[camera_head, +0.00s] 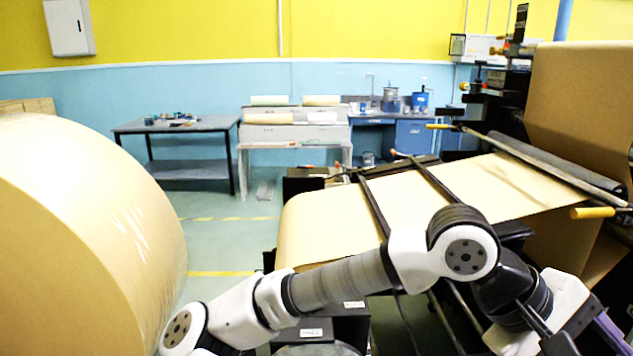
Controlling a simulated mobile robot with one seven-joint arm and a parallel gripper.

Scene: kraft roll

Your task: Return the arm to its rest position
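My arm (340,283) crosses the lower part of the view. It rises from the lower left to a bent joint (465,255) right of centre, then drops to the lower right. The far end of the arm (550,318), with white, black and purple-grey parts, is at the lower right and partly cut off by the bottom edge. My gripper's fingertips cannot be made out there, so its opening and anything held are hidden. The bent joint appears in front of the kraft paper web (400,205); whether they touch cannot be told.
A large kraft roll (80,230) fills the left side. The paper machine (515,90), with yellow-handled bars (592,212), stands on the right. A workbench (180,125), a white rack (295,135) and a blue cabinet (412,135) line the back wall. Open floor (225,240) lies between roll and machine.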

